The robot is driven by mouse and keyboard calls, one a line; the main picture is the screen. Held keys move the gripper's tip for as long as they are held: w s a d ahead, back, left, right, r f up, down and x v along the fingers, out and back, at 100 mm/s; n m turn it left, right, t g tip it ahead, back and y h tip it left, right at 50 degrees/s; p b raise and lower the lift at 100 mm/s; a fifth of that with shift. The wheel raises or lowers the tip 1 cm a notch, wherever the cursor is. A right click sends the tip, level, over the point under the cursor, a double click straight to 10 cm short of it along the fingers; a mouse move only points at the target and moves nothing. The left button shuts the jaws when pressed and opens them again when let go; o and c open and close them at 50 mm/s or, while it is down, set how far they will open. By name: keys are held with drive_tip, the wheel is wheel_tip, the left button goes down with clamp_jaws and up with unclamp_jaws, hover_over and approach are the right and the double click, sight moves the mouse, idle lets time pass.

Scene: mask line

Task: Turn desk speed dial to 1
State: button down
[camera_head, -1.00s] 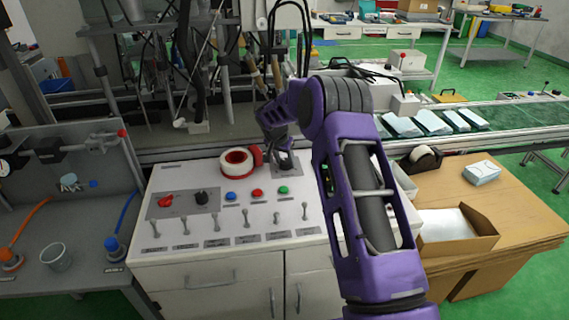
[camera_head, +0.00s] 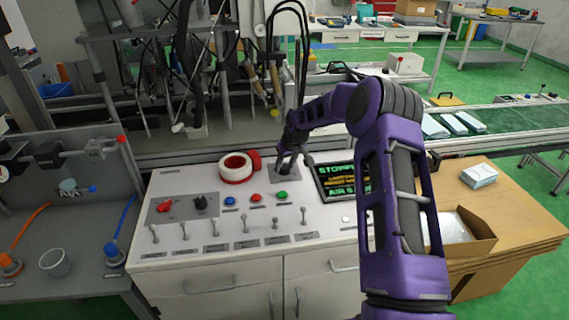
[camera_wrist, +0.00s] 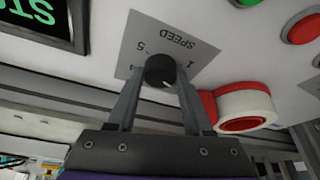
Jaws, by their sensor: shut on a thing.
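The speed dial (camera_wrist: 160,70) is a round black knob on a grey plate (camera_wrist: 185,32) marked SPEED, seen upside down in the wrist view. The plate shows a 5 to the knob's upper left and a 1 to its right. A small light mark shows at the knob's lower right edge; I cannot surely read its setting. My gripper (camera_wrist: 160,88) is shut on the knob, one finger on each side. In the head view my gripper (camera_head: 284,163) is at the plate (camera_head: 286,177) at the desk's back, and hides most of the knob.
A red and white tape roll (camera_head: 236,168) lies close left of the dial plate. A black screen (camera_head: 343,183) with green text is to its right. Blue, red and green buttons (camera_head: 256,197) and several toggle levers (camera_head: 213,228) stand in front.

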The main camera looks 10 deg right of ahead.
drive_tip(key=n+y, duration=0.1)
drive_tip(key=n, duration=0.1)
drive_tip(key=n+g, duration=0.1)
drive_tip(key=n, duration=0.1)
drive_tip(key=shift+d+f+n+y, duration=0.1)
drive_tip(key=shift+n+y, duration=0.2)
drive_tip(key=shift+y, duration=0.1)
drive_tip(key=shift+w+d+n+g+y+b, duration=0.15)
drive_tip(key=shift+n+g+b, duration=0.3)
drive_tip(key=shift+n, duration=0.8)
drive_tip(key=shift+a+n+g+y+b, duration=0.1)
drive_tip(key=shift+n+g+y+b, duration=0.25)
drive_tip(key=shift+n, duration=0.9)
drive_tip(key=shift+c, duration=1.5)
unclamp_jaws()
drive_tip(key=p+v, duration=0.1)
drive_tip(key=v, duration=1.6)
drive_tip(key=shift+r, duration=0.3)
